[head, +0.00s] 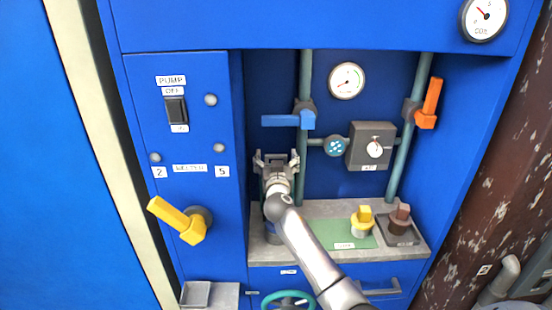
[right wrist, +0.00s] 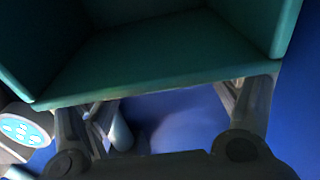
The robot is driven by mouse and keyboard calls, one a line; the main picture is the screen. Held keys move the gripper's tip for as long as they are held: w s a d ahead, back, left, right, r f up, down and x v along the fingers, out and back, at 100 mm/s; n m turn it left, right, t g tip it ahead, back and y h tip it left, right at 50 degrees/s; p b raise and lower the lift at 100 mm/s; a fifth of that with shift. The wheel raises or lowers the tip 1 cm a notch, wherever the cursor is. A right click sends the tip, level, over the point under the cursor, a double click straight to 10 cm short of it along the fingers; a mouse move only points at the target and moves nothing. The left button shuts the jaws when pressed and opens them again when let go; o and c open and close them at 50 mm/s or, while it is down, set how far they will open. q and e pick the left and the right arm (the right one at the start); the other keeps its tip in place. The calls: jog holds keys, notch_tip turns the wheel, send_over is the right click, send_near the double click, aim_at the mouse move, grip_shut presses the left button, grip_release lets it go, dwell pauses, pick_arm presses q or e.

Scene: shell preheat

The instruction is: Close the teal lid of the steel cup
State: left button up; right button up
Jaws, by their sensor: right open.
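My right gripper (head: 276,160) is in the head view, above the left end of the grey counter, with its fingers spread and pointing up. In the right wrist view, its two fingers (right wrist: 160,105) stand apart at left and right. A teal panel with raised sides (right wrist: 150,60), seemingly the lid, fills the top of that view. Its near edge spans across the fingertips, very close to them; I cannot tell whether they touch. In the head view the lid is hidden behind the gripper, and the steel cup cannot be made out clearly behind my arm. My left gripper is out of view.
A blue lever (head: 288,121) on a pipe is just above the gripper. A grey box with a dial (head: 371,146) is to the right. A yellow-topped fitting (head: 362,220) and a brown-topped one (head: 400,219) stand on the counter (head: 320,208). A yellow handle (head: 178,219) sticks out at left.

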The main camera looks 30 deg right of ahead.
jog(key=shift+w+d, duration=0.15)
jog(key=shift+w, duration=0.05)
jog(key=c, duration=1.5)
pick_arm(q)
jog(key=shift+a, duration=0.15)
pick_arm(e)
jog(key=shift+o, duration=0.2)
jog(key=shift+d, duration=0.1)
